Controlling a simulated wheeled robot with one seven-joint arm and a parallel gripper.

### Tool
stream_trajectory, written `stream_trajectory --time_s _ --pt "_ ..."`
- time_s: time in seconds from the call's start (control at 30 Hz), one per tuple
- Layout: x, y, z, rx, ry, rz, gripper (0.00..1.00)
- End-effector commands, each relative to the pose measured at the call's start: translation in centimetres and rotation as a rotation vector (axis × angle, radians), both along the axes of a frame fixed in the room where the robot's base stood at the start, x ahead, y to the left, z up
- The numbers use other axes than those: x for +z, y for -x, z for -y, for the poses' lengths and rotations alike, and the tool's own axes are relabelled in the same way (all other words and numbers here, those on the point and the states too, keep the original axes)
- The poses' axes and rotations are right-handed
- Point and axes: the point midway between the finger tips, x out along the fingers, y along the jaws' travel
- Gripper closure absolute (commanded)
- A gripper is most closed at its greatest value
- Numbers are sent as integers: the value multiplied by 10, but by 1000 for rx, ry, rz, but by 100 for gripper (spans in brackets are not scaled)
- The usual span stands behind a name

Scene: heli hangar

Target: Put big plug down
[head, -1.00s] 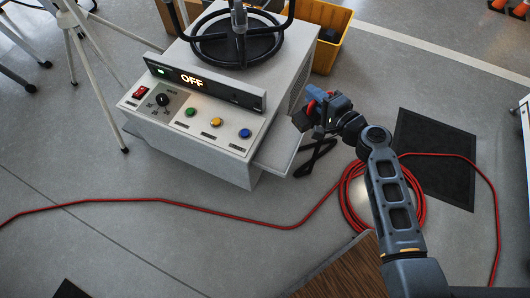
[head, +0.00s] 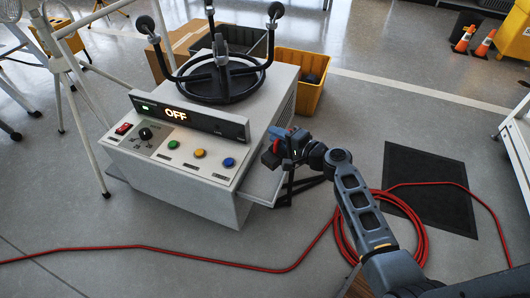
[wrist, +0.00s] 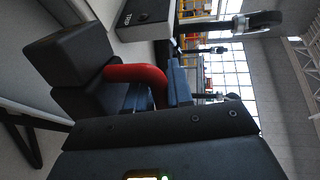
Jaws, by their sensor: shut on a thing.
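The big plug is a dark block (wrist: 85,65) with a red curved part (wrist: 138,74) in the wrist view. My gripper (head: 284,143) is shut on it; the blue fingers (wrist: 178,82) show beside the red part. In the head view the plug (head: 269,158) is small and partly hidden by the gripper. It is held beside the right side of the white control cabinet (head: 215,198), above a side shelf (head: 266,186). I cannot tell whether it touches the shelf.
The cabinet has an OFF display (head: 176,114), coloured buttons and a black ring stand (head: 222,82) on top. A yellow bin (head: 301,88) stands behind. A red cable (head: 419,240) lies coiled on the floor near a dark mat (head: 432,190). A white tripod (head: 68,85) stands left.

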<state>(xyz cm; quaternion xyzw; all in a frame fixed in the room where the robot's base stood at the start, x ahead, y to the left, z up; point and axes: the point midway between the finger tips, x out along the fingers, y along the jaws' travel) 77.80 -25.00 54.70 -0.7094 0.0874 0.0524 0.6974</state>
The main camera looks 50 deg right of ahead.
Motion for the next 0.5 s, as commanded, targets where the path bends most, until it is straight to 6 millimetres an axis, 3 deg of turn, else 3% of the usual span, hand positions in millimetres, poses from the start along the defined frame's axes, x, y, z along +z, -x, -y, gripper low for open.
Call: stream_trajectory --time_s 0.2,0.37,0.5 --pt "-18 -26 -17 -1 1 3 100" --pt "-25 -31 -20 -1 0 1 100" --pt "-47 -30 -19 -3 0 0 100"
